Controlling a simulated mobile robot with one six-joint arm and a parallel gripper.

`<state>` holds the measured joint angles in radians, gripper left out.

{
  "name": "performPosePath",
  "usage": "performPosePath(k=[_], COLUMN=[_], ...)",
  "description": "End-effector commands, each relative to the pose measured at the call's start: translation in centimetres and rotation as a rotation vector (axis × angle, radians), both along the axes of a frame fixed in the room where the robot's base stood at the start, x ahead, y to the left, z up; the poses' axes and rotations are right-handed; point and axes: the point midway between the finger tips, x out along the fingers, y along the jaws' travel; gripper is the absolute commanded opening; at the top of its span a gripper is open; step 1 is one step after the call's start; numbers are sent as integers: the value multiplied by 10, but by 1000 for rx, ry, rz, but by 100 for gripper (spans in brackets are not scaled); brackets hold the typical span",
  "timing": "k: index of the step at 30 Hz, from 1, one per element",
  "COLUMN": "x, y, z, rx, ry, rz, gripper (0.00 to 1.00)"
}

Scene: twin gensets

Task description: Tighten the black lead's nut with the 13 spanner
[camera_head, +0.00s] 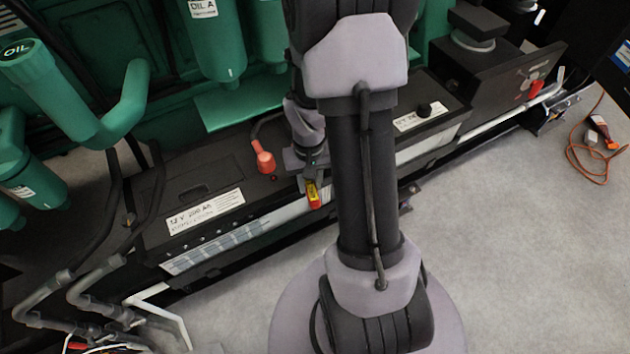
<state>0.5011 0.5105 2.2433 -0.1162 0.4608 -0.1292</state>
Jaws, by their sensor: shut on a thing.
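My gripper (311,172) points down over the front edge of a black battery (205,178), partly hidden by my arm. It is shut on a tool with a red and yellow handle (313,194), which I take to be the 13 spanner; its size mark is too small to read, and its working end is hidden. A lead with a red boot (264,158) rests over the battery top just left of the gripper. A black post or cap (430,109) stands on the battery top to the right. I cannot make out the black lead's nut.
Green engine parts and oil filters (215,45) stand close behind the battery. Metal pipes (75,290) run at the lower left. An orange cable (590,160) lies on the floor at the right.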

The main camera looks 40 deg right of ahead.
Motion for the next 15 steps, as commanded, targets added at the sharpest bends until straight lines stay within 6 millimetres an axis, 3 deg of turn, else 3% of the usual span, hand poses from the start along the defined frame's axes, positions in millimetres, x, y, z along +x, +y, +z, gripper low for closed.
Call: performPosePath(k=[15], x=[9], y=[13], z=[-1], rx=[-1], ry=[-3], rz=[-103], gripper=[0])
